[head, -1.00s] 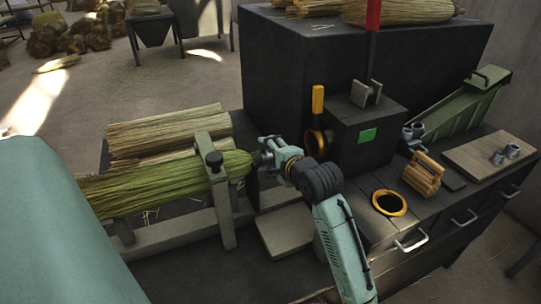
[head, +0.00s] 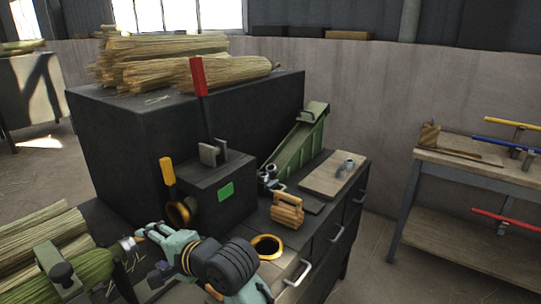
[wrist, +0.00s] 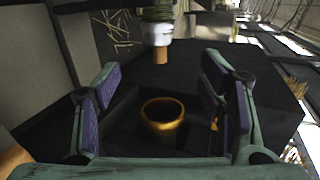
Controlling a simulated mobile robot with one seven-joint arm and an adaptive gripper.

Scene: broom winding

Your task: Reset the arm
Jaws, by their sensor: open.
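My gripper (head: 140,246) is in the lower left of the head view, over the bench beside the end of the green broom bundle (head: 92,268). In the wrist view my gripper (wrist: 163,100) is open, with its two purple-padded fingers apart and nothing between them. The bundle's pale tip with a short wooden stub (wrist: 159,54) shows ahead of the fingers. I cannot tell whether the fingers touch anything.
A dark machine box with a red lever (head: 198,78) and a yellow handle (head: 167,171) stands close to my gripper. A side table (head: 480,165) holds coloured bars.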

